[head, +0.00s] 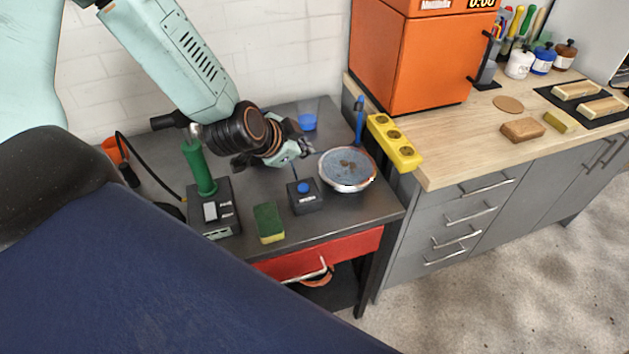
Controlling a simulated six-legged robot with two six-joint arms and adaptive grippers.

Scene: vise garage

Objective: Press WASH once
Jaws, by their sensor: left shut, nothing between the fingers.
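A small black box with a blue round button (304,187) stands on the dark grey bench, between the sponge and the round dish. It looks like the WASH button, but its label is too small to read. My left gripper (304,150) reaches in from the upper left and hangs above and behind the box. Its fingers are shut and empty, apart from the button in the picture. The button top is uncovered. My right gripper is not in view.
A round dish with blue-grey content (347,168) stands right of the box. A green and yellow sponge (268,223) lies left of it. A soldering-type station with a green handle (203,170) stands further left. A yellow block with holes (394,143) sits at the wooden counter's edge.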

